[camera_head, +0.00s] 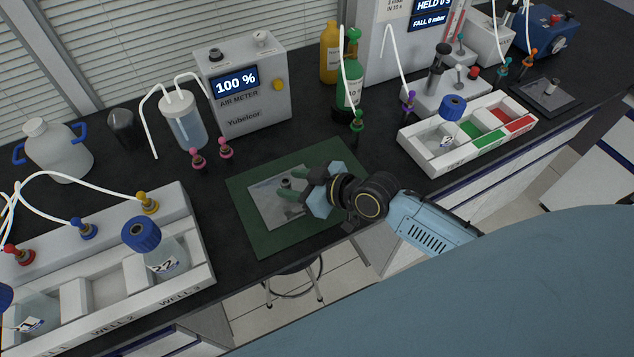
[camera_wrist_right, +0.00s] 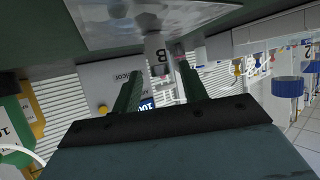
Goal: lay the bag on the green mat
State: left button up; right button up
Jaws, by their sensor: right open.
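The bag (camera_head: 268,205) is a flat, greyish see-through pouch. It lies flat on the green mat (camera_head: 255,244) on the black bench, inside the mat's edges. My right gripper (camera_head: 287,188) is over the bag's right part, its green fingers around or just above the bag's small fitting; touching or apart I cannot tell. In the right wrist view the gripper (camera_wrist_right: 158,78) is open, the bag (camera_wrist_right: 150,22) shows at the top, and a pale fitting marked B (camera_wrist_right: 156,48) is near and between the fingertips. My left gripper is not in view.
A white well rack (camera_head: 110,285) with a blue-capped bottle (camera_head: 165,255) stands at front left. The air meter (camera_head: 245,85) is behind the mat, and a green bottle (camera_head: 350,75) stands back right. Another rack (camera_head: 470,132) is to the right.

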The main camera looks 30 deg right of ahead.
jog(key=v, duration=0.7)
jog(key=shift+s+d+r, duration=0.15)
jog(key=shift+s+d, duration=0.05)
jog(key=shift+s, duration=0.1)
